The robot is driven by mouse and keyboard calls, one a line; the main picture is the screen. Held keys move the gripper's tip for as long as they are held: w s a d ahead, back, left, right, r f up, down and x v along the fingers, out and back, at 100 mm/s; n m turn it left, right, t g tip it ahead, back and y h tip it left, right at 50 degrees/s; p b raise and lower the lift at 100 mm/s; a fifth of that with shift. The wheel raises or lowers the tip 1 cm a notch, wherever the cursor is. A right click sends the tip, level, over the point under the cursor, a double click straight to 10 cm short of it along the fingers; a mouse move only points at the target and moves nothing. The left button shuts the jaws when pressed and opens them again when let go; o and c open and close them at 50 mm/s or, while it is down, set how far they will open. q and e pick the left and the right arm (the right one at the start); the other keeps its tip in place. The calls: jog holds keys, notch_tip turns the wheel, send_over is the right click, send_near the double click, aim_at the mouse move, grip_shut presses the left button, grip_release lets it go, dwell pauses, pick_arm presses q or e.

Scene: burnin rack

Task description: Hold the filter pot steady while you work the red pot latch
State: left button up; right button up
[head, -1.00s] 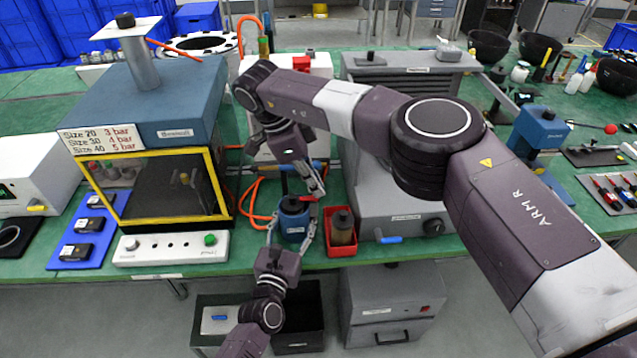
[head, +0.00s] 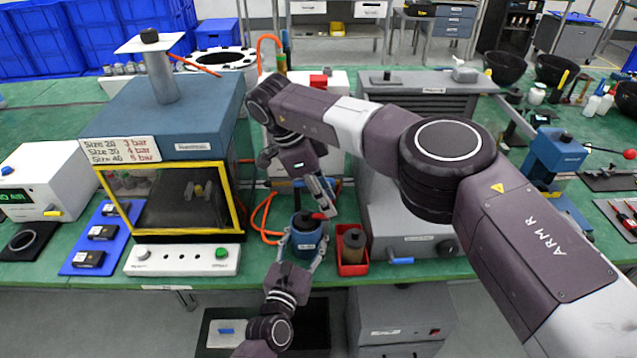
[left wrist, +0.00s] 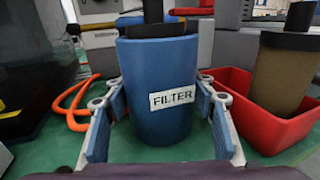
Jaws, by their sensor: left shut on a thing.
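The blue filter pot (head: 308,240) stands on the green bench near its front edge. It fills the middle of the left wrist view, upright with a white FILTER label (left wrist: 172,97). My left gripper (head: 304,246) comes from the front with its fingers on either side of the pot, shut on it; the blue finger pads flank it in the left wrist view (left wrist: 160,125). The red latch (head: 322,216) sticks out to the right at the pot's top. My right gripper (head: 328,206) is at the latch, fingers pointing down; its finger gap is unclear.
A red bin (head: 352,268) holding a brown pot (head: 354,246) stands just right of the filter pot. An orange hose (head: 265,214) lies to the left. The yellow-framed test box (head: 238,205) is further left, and a grey machine (head: 425,225) stands at the right.

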jog(key=v, duration=1.1)
jog(key=shift+s, duration=0.1)
pick_arm(q)
jog(key=o, duration=1.5)
jog(key=shift+s, duration=0.1)
